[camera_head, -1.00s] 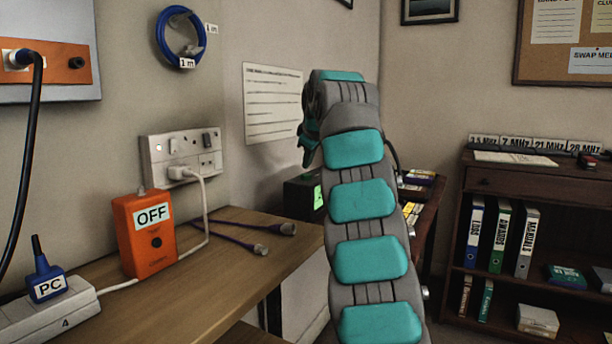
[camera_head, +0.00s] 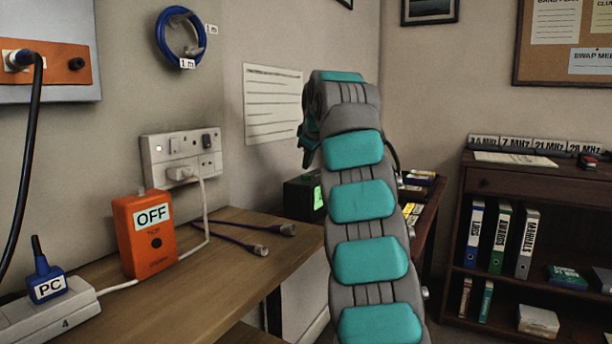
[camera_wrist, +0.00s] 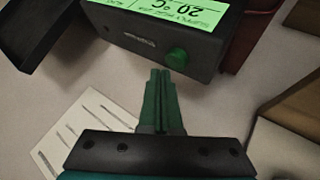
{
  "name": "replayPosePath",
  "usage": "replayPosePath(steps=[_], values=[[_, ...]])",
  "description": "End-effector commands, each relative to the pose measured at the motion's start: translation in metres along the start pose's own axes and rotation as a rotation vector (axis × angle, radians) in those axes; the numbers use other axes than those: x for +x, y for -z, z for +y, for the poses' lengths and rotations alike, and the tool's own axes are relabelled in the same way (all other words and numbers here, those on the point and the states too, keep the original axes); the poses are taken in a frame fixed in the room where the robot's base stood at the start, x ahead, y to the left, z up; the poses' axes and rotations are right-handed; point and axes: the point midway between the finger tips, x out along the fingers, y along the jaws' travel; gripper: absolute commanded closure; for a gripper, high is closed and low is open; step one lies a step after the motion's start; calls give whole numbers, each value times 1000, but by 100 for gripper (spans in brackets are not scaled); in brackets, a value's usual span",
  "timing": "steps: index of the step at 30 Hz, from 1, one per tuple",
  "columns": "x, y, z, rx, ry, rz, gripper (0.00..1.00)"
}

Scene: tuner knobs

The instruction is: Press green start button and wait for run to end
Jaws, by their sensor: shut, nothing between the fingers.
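The green button (camera_wrist: 177,58) is on the front face of a dark box (camera_wrist: 125,38) with a bright green label reading "20 °C" in the wrist view. My gripper (camera_wrist: 161,75) is shut and empty, its green fingertips just beside the button's lower left. I cannot tell whether they touch it. In the head view the dark box (camera_head: 298,199) with its green label shows partly behind my arm, and its button is hidden. My gripper (camera_head: 306,150) shows only in part there, at the left of my raised arm.
An orange box (camera_head: 146,243) marked OFF stands on the wooden bench (camera_head: 215,290) at left, near a wall socket (camera_head: 181,158) and a cable (camera_head: 245,243). A bookshelf (camera_head: 530,190) with binders stands at right. A lined paper (camera_head: 272,103) hangs on the wall behind my arm.

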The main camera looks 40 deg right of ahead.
Motion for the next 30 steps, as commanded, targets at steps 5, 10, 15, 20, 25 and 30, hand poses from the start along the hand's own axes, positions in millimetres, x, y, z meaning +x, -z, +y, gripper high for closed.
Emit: replayPosePath(steps=[5,10,15,20,25,30], values=[[0,0,0,0,0,0,100],[0,0,0,0,0,0,100],[1,0,0,0,0,0,100],[4,-3,-3,0,0,0,100],[7,-5,-5,0,0,0,100],[6,-4,-4,0,0,0,100]])
